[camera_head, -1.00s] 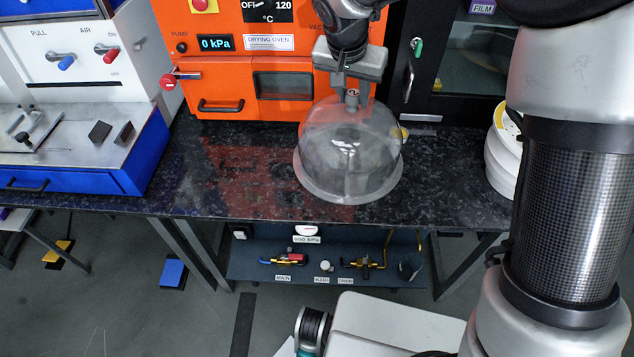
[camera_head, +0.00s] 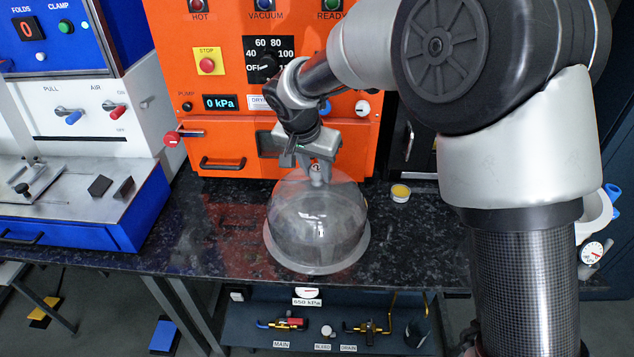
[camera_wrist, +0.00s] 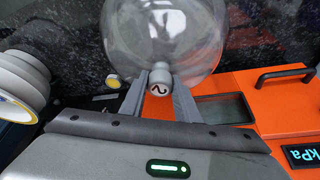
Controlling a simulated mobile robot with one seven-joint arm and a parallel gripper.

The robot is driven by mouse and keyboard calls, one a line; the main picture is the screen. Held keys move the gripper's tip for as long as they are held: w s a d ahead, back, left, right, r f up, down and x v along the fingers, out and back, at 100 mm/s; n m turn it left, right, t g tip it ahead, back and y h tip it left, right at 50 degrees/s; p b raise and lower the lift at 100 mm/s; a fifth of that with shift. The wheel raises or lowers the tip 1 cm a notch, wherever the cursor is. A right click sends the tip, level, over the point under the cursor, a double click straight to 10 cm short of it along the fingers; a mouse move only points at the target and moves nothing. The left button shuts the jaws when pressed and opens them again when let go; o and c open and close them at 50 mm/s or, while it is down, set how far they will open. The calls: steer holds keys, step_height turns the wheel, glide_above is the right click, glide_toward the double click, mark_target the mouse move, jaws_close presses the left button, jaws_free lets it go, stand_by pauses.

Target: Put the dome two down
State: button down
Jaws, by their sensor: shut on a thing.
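The clear glass dome (camera_head: 318,228) is upright over the dark speckled bench, in front of the orange drying oven, with its wide rim downward. My gripper (camera_head: 316,168) is above it, shut on the knob at its top. In the wrist view the dome (camera_wrist: 190,35) shows beyond my gripper (camera_wrist: 160,84), and the knob (camera_wrist: 160,80) with a "2" on it sits between the two fingers. I cannot tell whether the rim touches the bench.
The orange drying oven (camera_head: 230,135) stands close behind the dome. A small yellow-topped cup (camera_head: 400,193) is to the right. A blue-and-white press (camera_head: 85,215) is at left. Bare bench (camera_head: 210,225) lies left of the dome, and the front edge is near.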

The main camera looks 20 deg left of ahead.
mark_target(317, 182)
steer(key=shift+f, duration=1.65)
steer(key=c, duration=1.3)
jaws_free()
steer(key=shift+c, duration=0.2)
steer(key=d+v, duration=0.1)
steer(key=v, duration=1.1)
steer(key=d+r, duration=0.4)
steer(key=d, duration=0.3)
steer(key=s+d+r, duration=0.2)
steer(key=s+d, duration=0.1)
steer(key=d, duration=0.3)
steer(key=s+d+r, duration=0.2)
steer(key=d, duration=0.3)
steer(key=s+d+f+n+t, duration=0.1)
steer(key=s+d, duration=1.2)
steer(key=s, duration=0.2)
steer(key=shift+d+f+n+y, duration=0.3)
steer(key=shift+d+n, duration=0.05)
steer(key=shift+n, duration=0.05)
